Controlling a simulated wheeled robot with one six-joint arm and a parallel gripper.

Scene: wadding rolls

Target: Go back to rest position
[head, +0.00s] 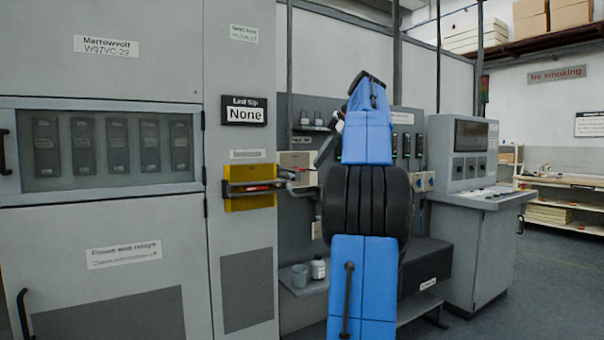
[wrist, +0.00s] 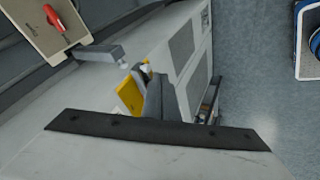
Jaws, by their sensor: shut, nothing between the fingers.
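My blue arm with its black elbow rises in front of the machine in the head view, bent upward. The fingers look shut and empty.
Red-handled items (head: 258,188) lie in the holder. A shelf with a white bottle (head: 318,268) and a grey-blue cup (head: 299,276) is below. A control console (head: 468,220) stands at right. A box with a red switch (wrist: 54,17) is near the wrist. Open floor lies at right.

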